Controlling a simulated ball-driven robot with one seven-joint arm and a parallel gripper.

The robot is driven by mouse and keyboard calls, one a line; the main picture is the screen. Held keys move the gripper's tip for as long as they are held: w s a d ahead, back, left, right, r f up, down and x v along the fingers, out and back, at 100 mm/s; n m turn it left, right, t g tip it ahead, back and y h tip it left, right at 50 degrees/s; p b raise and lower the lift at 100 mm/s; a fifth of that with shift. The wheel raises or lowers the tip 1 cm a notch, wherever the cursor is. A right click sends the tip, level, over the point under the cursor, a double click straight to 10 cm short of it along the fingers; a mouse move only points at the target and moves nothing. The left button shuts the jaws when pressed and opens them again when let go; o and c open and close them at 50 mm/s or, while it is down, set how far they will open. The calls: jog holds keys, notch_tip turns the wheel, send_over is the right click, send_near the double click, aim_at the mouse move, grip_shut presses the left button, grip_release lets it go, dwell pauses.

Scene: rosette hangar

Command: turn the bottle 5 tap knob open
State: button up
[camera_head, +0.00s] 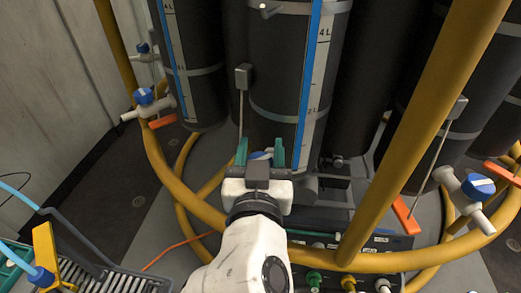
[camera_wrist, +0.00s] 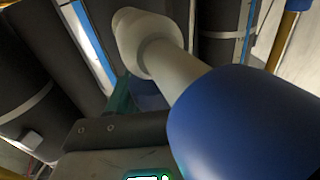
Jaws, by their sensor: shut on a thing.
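My gripper (camera_head: 259,154) has two teal fingers shut on a blue tap knob (camera_head: 259,156) low on the front of the central dark bottle (camera_head: 277,62). The fingers stand on either side of the knob and hide most of it. In the wrist view a teal finger (camera_wrist: 122,94) shows beside a dark blue part (camera_wrist: 150,96), partly hidden by my gripper body. A large blue knob (camera_wrist: 242,125) on a pale tap body (camera_wrist: 160,50) fills the right side close to the camera; I cannot tell which tap it belongs to. No bottle number is readable.
A yellow rail (camera_head: 425,130) slants past on the right and curves low around the bottles. Other blue-knobbed taps stand at left (camera_head: 144,96) and right (camera_head: 478,187). An orange lever (camera_head: 405,215) and a fitting panel (camera_head: 325,270) lie right of my arm.

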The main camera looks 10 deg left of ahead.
jog(key=shift+c, duration=1.1)
jog(key=n+y+p, duration=0.1)
jog(key=y+p, duration=0.1)
jog(key=n+y+p, duration=0.1)
jog(key=y+p, duration=0.1)
jog(key=shift+a+r+n+g, duration=0.1)
jog(key=shift+r+n+g, duration=0.2)
jog(key=shift+g, duration=0.1)
jog(key=n+y+p, duration=0.1)
jog(key=y+p, duration=0.1)
jog(key=p, duration=0.1)
jog(key=shift+a+g, duration=0.2)
jog(key=shift+g, duration=0.2)
jog(key=shift+f+n+y+p, duration=0.2)
jog(key=shift+n+y+p, duration=0.3)
jog(key=shift+p, duration=0.05)
jog(key=shift+s+f, duration=0.1)
jog(key=o, duration=1)
jog(key=shift+c, duration=0.2)
